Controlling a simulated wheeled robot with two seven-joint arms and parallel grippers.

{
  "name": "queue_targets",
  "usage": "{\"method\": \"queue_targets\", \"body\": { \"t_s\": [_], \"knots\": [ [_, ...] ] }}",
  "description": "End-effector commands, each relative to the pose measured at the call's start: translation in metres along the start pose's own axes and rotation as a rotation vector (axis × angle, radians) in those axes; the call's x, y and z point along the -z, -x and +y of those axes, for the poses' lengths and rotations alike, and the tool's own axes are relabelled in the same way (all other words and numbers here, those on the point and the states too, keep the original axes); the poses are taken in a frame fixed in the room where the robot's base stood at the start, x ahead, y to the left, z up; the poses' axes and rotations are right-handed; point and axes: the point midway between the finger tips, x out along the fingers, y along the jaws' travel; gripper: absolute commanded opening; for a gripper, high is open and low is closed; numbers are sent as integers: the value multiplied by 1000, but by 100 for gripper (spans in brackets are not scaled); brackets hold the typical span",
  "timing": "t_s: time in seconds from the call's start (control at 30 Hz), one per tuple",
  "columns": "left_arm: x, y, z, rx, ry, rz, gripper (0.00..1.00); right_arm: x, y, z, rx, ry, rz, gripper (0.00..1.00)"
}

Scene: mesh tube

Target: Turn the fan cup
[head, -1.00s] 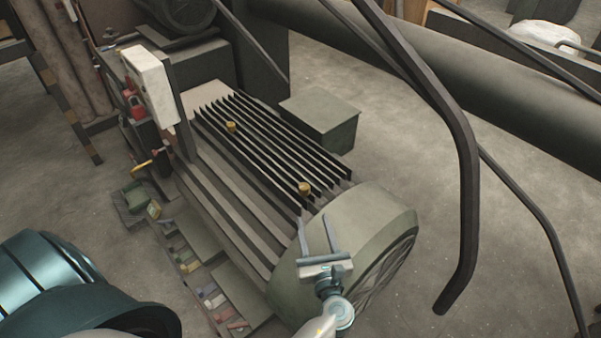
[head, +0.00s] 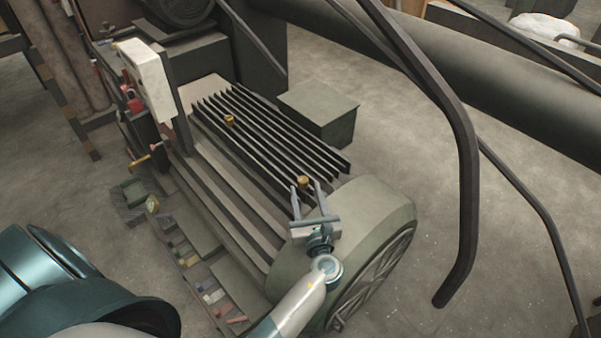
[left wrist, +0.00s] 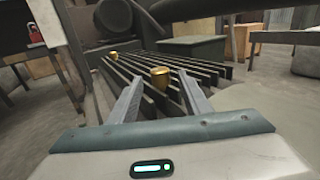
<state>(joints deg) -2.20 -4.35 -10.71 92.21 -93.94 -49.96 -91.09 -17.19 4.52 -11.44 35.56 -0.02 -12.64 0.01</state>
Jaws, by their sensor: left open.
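Two small brass cups sit on the dark ribbed top of the machine. The nearer cup (head: 303,181) is close to the rounded fan housing (head: 375,205); the farther cup (head: 229,119) is further back along the fins. I cannot tell which is the fan cup. My left gripper (head: 306,185) is open, with its fingers pointing at the nearer cup. In the left wrist view, the nearer cup (left wrist: 160,77) appears between and beyond the open fingertips (left wrist: 158,82), and no contact shows. The farther cup (left wrist: 112,55) is behind it to the left. My right gripper is not in view.
Dark fins (head: 270,135) run along the motor top. A thick bent bar (head: 466,190) hangs at the right. A white box (head: 148,80) stands at the machine's left, and a green box (head: 320,105) behind. Open floor lies to the right.

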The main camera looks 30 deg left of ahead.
Motion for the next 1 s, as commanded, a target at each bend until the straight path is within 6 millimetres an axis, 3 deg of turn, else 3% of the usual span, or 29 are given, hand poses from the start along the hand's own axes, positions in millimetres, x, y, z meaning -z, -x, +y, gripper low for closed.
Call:
{"method": "queue_targets", "body": {
  "t_s": [0.3, 0.5, 0.97, 1.0],
  "knots": [
    [1, -57, 0, 0, -1, -2, 44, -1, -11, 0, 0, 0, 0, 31],
    [1, -80, 0, 1, -2, -1, 44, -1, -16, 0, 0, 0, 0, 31],
    [0, -88, 0, 0, -1, 0, 44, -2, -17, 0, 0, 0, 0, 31],
    [0, -88, 0, 0, -1, 0, 37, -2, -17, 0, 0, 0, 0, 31]
  ]
}}
